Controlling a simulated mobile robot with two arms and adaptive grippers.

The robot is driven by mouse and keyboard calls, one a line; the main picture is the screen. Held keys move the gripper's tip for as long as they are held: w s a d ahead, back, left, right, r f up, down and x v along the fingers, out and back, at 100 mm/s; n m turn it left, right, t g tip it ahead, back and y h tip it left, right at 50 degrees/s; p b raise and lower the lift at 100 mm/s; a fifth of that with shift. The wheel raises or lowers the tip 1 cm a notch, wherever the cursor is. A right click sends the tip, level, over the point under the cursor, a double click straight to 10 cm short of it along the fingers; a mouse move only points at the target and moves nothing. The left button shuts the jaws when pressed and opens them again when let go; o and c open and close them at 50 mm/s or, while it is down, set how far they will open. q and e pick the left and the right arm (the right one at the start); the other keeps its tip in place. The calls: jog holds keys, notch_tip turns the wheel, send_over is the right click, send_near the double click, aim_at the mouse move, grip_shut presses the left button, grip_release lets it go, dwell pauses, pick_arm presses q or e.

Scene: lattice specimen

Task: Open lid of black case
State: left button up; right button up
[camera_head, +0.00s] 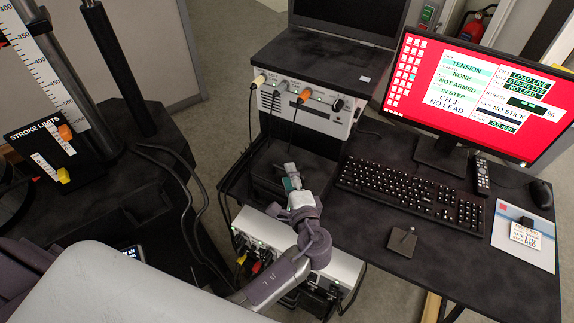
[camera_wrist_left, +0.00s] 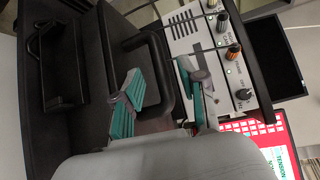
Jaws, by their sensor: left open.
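The black case (camera_head: 267,172) sits in the dark shelf bay below the instrument panel, partly hidden by my left arm. In the left wrist view a dark case-like body (camera_wrist_left: 85,95) fills the left side, with a black loop handle (camera_wrist_left: 170,65) on its right. My left gripper (camera_head: 291,176) is over the case's right part. In the wrist view its two teal-padded fingers (camera_wrist_left: 165,95) are apart, one on each side of the handle's outer bar in the picture. I cannot tell whether they touch it. The lid looks shut. My right gripper is not in view.
The instrument panel (camera_head: 308,106) with cables and knobs stands close behind the gripper. A lower white unit (camera_head: 345,268) with plugs lies under my forearm. Right are a keyboard (camera_head: 410,190), a red-screened monitor (camera_head: 470,95) and a small dark plate (camera_head: 402,241). Cables hang at the left.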

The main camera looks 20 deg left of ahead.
pick_arm(q)
jog(key=shift+x, duration=1.6)
grip_shut()
